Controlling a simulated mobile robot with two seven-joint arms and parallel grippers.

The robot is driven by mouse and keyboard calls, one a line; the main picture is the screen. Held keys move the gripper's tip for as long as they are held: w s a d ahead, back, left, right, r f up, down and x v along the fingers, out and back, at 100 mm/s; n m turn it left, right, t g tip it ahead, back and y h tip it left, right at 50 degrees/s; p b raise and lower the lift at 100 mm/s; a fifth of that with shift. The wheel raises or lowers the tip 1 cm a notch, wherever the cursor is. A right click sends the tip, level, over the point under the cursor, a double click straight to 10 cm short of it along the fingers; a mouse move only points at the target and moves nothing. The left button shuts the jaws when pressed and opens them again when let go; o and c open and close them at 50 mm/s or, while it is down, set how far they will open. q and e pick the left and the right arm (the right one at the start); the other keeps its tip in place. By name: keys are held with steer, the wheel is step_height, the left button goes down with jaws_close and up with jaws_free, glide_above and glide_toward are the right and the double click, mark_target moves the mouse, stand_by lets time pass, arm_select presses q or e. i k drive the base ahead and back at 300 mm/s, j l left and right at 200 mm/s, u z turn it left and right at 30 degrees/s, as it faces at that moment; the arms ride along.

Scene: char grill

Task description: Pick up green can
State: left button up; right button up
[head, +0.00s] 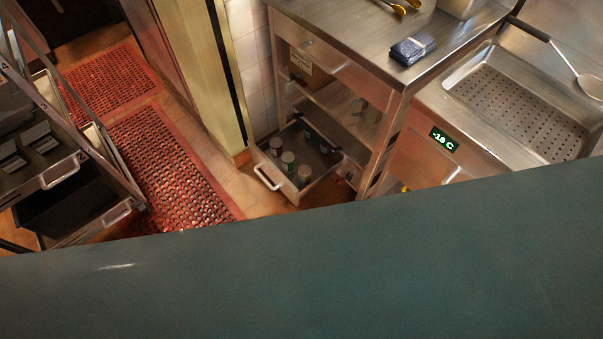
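Neither of my grippers is in view.
A broad dark teal surface fills the lower part of the view. The steel counter (345,42) holds a folded blue cloth (413,48). A perforated steel basin (520,110) is at right. A drawer rack (60,170) stands left, beside red floor mats (165,170).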

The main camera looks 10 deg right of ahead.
mark_target(288, 157)
steer(key=z, duration=0.4)
steer(key=i+j+z, duration=0.1)
steer(key=z, duration=0.25)
steer(key=j+z, duration=0.1)
steer(key=z, duration=0.3)
steer(key=j+z, duration=0.1)
steer(key=z, duration=0.25)
steer(key=j+z, duration=0.8)
steer(key=j, duration=0.45)
steer(key=k+j, duration=0.15)
steer(key=j, duration=0.35)
steer(key=j+z, duration=0.15)
steer(key=j, duration=0.4)
steer(key=k, duration=0.05)
